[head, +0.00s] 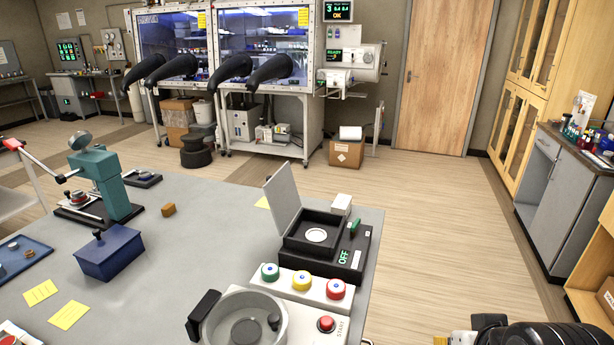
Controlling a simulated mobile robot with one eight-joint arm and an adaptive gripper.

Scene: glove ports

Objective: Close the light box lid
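The light box (296,248) is a low black box near the right edge of the grey table. Its thin light-grey lid (283,199) stands open, raised steeply at the box's left side. A round white disc (316,235) shows in the recess. A green "OFF" readout (343,257) and a green lever or switch (355,228) are on the box's right part. Dark parts of my arm show at the bottom right corner, well away from the box. I see no gripper fingers.
A panel (318,291) with green, yellow and red buttons sits just in front of the box. A round grey pot-like device (245,322) with a red START button is nearer. The floor to the right is clear.

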